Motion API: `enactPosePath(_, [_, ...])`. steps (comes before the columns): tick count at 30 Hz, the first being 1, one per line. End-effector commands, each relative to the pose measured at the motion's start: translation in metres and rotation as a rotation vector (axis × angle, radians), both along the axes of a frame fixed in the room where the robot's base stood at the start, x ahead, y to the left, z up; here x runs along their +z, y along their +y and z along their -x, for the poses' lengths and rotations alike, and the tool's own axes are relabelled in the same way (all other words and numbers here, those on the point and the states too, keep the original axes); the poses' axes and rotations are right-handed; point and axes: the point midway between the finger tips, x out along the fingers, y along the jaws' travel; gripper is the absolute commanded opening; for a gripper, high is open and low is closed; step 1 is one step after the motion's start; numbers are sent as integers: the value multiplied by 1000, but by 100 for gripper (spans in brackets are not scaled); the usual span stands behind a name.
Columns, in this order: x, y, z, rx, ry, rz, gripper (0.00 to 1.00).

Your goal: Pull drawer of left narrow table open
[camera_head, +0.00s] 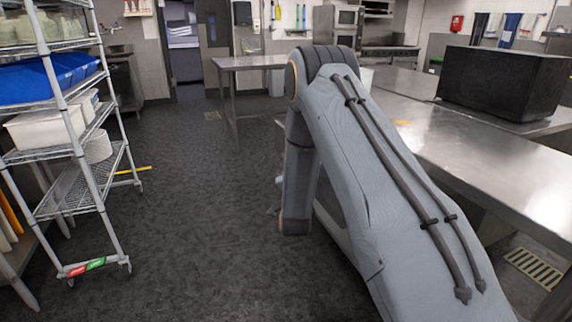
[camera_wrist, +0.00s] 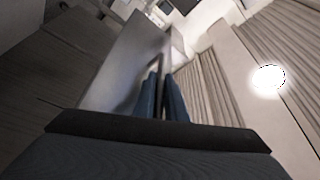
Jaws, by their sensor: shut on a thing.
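In the wrist view, my gripper (camera_wrist: 161,84) shows two blue fingers close together. They are closed on a thin bar (camera_wrist: 161,62) that looks like the drawer handle. A grey metal panel (camera_wrist: 125,62), probably the drawer front, lies just left of the bar. How far the drawer is out I cannot tell. In the head view, my arm bends down beside a steel table (camera_head: 440,150) on the right and hides my gripper, the handle and the drawer. Which table is the left narrow one is not clear there.
A wire shelf rack (camera_head: 75,195) with a blue bin (camera_head: 45,82) and a white tub (camera_head: 45,128) stands on the left. Another steel table (camera_head: 245,64) stands further back. A black box (camera_head: 505,82) sits on the right table. The dark floor (camera_head: 190,220) between rack and arm is clear.

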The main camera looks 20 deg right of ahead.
Motion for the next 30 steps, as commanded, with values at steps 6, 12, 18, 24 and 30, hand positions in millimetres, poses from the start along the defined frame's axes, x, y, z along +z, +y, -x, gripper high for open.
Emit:
enactPosePath(6, [-1, -1, 1, -3, 2, 0, 0])
enactPosePath(12, [-1, 1, 1, -1, 2, 0, 23])
enactPosePath(18, [-1, 1, 0, -1, 1, 0, 29])
enactPosePath(24, [-1, 2, 3, 0, 1, 0, 29])
enactPosePath(30, [-8, 8, 29, 0, 3, 0, 29])
